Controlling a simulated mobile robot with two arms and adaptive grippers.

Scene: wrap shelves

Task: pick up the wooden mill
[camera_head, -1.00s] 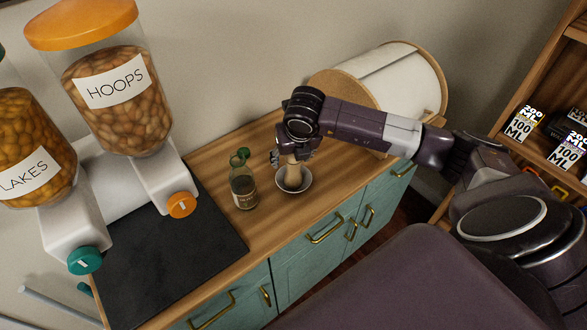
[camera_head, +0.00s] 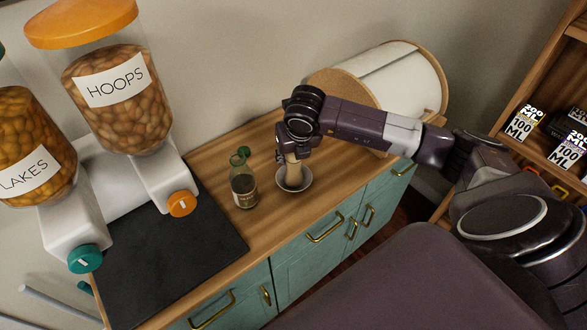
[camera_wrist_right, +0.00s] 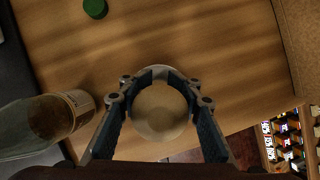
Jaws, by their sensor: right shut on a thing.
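The wooden mill (camera_head: 293,174) is a pale, tan upright piece at a small white dish (camera_head: 306,181) on the wooden counter. My right gripper (camera_head: 293,157) comes down over its upper part and is shut on it. In the right wrist view my right gripper (camera_wrist_right: 160,84) has its fingers around the mill's round top (camera_wrist_right: 160,112). I cannot tell whether the mill's base touches the dish. My left gripper is not in view.
A glass bottle (camera_head: 243,190) stands close left of the dish, with a green cap (camera_head: 240,153) by it. Cereal dispensers (camera_head: 110,90) and a dark mat (camera_head: 170,260) are farther left. A white roll-front bin (camera_head: 400,80) stands behind my right arm. The counter's front edge is near.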

